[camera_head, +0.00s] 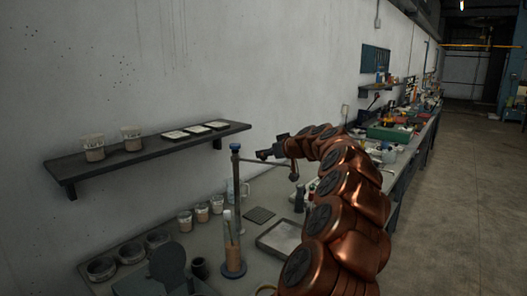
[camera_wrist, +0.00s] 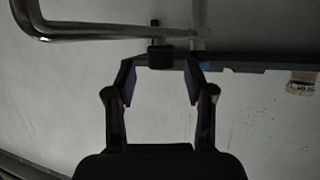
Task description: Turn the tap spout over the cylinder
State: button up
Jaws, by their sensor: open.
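The tap is a grey upright post (camera_head: 236,190) with a dark cap on a round base. Its thin spout (camera_head: 248,160) runs right from the post top, near my gripper. In the wrist view the spout (camera_wrist: 95,32) is a shiny metal pipe with a bend at the left. A black knob (camera_wrist: 160,57) sits on it, between and just beyond my fingertips. My gripper (camera_wrist: 161,72) is open and empty; I cannot tell whether it touches the knob. It also shows in the head view (camera_head: 270,152), partly hidden by my arm. A slim cylinder (camera_head: 228,230) stands upright beside the post's foot.
A wall shelf (camera_head: 150,155) with jars and trays is at the left. Several small cups (camera_head: 202,212) and round dishes (camera_head: 103,268) stand on the bench. A shallow tray (camera_head: 280,238) and a dark flat pad (camera_head: 259,214) lie right of the post. My arm hides some bench.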

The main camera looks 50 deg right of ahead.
jog(key=shift+p+x, duration=0.35)
jog(key=shift+x, duration=1.05)
jog(key=shift+s, duration=0.1)
grip_shut()
